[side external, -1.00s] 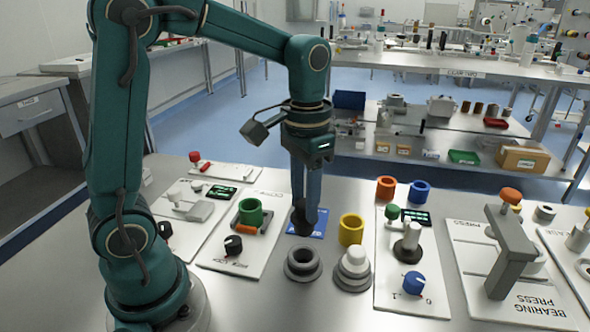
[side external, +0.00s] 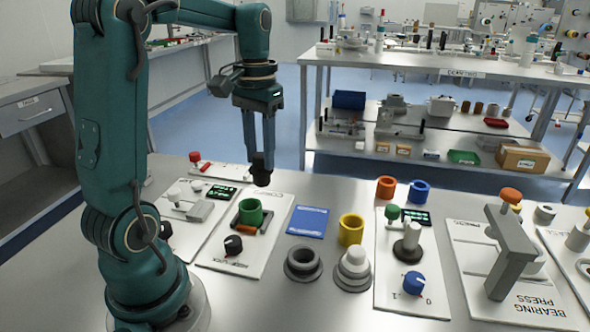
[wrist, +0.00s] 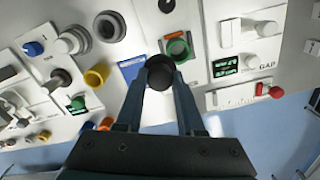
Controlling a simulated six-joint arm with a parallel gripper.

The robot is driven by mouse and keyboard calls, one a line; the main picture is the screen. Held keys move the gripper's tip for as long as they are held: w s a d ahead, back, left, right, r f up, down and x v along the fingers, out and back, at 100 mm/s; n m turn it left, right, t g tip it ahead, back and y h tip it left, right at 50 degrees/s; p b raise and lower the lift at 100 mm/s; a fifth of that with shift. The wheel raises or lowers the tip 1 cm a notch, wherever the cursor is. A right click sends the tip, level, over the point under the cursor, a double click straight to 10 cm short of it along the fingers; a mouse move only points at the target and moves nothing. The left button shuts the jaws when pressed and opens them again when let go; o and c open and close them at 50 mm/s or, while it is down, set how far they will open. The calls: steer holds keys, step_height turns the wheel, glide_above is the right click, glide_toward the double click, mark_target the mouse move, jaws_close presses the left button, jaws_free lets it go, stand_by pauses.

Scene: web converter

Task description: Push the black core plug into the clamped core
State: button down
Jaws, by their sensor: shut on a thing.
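My gripper (side external: 262,160) is shut on the black core plug (side external: 262,172) and holds it in the air. In the wrist view the plug (wrist: 161,73) sits between the two fingertips (wrist: 160,85). The green core (side external: 250,211) stands upright in a grey holder on a white board, with an orange bar (side external: 245,229) in front of it. The plug is above and a little behind the core, to its right, and apart from it. In the wrist view the core (wrist: 178,47) is just beyond the plug, partly hidden by it.
A black knob (side external: 233,245) is on the core's board. A blue card (side external: 307,221) lies bare to the right. A yellow ring (side external: 351,229), a grey ring (side external: 303,263) and a stepped grey-white piece (side external: 353,268) stand further right. A red-knobbed piece (side external: 196,159) is behind.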

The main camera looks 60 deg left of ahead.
steer(key=shift+s+a+r+n, duration=0.1)
steer(key=shift+s+a+n, duration=0.2)
steer(key=shift+a, duration=0.3)
steer(key=shift+s+a+n, duration=0.25)
steer(key=shift+a+n, duration=0.05)
steer(key=shift+a, duration=0.3)
steer(key=shift+s+a+r+n, duration=0.1)
steer(key=shift+s+a+n, duration=0.2)
steer(key=shift+a, duration=0.3)
steer(key=shift+f, duration=2.85)
steer(key=shift+f, duration=2.2)
steer(key=shift+c, duration=2.2)
jaws_free()
steer(key=shift+r, duration=2.6)
